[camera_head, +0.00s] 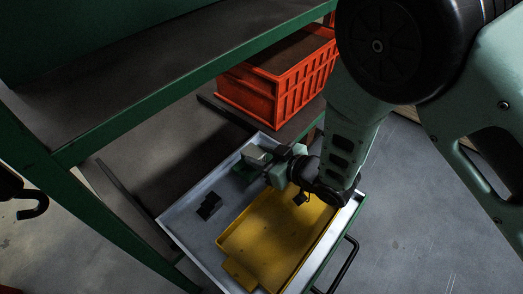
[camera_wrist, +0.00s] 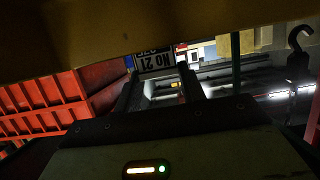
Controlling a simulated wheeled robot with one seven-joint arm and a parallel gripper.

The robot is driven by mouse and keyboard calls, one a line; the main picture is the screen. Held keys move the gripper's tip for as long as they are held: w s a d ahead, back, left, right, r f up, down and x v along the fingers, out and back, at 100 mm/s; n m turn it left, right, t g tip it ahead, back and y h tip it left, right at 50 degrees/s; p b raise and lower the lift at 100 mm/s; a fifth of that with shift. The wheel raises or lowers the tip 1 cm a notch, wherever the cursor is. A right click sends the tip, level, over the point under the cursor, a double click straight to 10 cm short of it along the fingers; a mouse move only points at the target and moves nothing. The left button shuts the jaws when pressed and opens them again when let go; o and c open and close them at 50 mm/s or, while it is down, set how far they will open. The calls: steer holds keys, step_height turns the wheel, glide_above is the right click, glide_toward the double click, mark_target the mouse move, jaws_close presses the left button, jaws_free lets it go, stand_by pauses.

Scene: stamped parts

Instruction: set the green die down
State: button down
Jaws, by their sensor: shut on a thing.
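My gripper (camera_head: 272,166) reaches in sideways over the upper part of a grey tray (camera_head: 181,209) on a green-framed cart. It is shut on the green die (camera_head: 256,155), which looks like a small block with a pale top in the head view. Its lower edge is partly hidden by the gripper, and I cannot tell whether it touches the tray. In the wrist view both dark fingers (camera_wrist: 160,88) show, with a plate lettered "NO 21", upside down, at their tips. The die's body is hard to make out there.
A small black block (camera_head: 209,205) sits on the tray, left of a yellow shallow pan (camera_head: 235,243). An orange crate (camera_head: 250,97) stands behind on a low shelf. A green-edged shelf (camera_head: 150,107) overhangs at the upper left. Bare tray shows around the black block.

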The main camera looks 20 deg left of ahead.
steer(key=shift+f, duration=0.45)
steer(key=shift+f, duration=0.1)
steer(key=c, duration=0.8)
jaws_free()
steer(key=shift+f, duration=0.2)
steer(key=shift+c, duration=0.2)
steer(key=shift+d+r, duration=0.1)
steer(key=shift+r, duration=0.15)
steer(key=p+v, duration=0.2)
steer(key=v, duration=0.5)
steer(key=shift+s+d+f, duration=0.1)
steer(key=shift+d, duration=0.1)
